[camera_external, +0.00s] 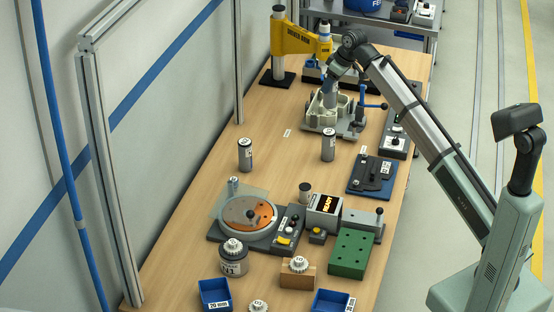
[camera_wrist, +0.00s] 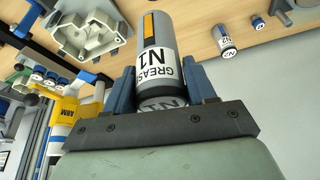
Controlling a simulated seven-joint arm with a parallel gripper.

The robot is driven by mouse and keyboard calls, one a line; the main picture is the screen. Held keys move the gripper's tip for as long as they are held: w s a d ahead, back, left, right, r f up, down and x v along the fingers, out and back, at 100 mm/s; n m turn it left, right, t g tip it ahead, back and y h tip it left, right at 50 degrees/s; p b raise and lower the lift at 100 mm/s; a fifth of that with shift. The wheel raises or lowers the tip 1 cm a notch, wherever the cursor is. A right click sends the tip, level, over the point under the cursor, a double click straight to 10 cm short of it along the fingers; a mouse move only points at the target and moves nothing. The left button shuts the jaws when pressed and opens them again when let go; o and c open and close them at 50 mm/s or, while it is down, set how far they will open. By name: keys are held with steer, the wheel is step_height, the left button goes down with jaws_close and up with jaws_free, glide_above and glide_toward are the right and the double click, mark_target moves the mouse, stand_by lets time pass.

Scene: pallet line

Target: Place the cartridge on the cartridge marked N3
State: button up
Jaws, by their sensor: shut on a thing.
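My gripper (camera_wrist: 165,95) is shut on a grey grease cartridge (camera_wrist: 155,40) marked N1, with its white label and orange strip facing the wrist camera. In the external view my gripper (camera_external: 332,82) is at the far part of the bench, by the pale cast housing (camera_external: 315,119). Two dark cartridges with white tops stand upright on the bench, one at left (camera_external: 245,156) and one nearer the housing (camera_external: 328,146).
A yellow arm press (camera_external: 300,40) stands behind the housing. A blue-handled clamp (camera_external: 368,105) is beside it. A dark blue fixture (camera_external: 371,176), a round turntable (camera_external: 248,214) and a green block (camera_external: 351,252) stand nearer. Bare wood lies around the standing cartridges.

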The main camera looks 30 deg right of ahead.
mark_target(331, 107)
steer(key=shift+s+f, duration=0.2)
steer(key=shift+f, duration=4.9)
steer(key=shift+f, duration=0.1)
steer(key=o, duration=1.2)
steer(key=v, duration=1.2)
steer(key=shift+w+d, duration=0.1)
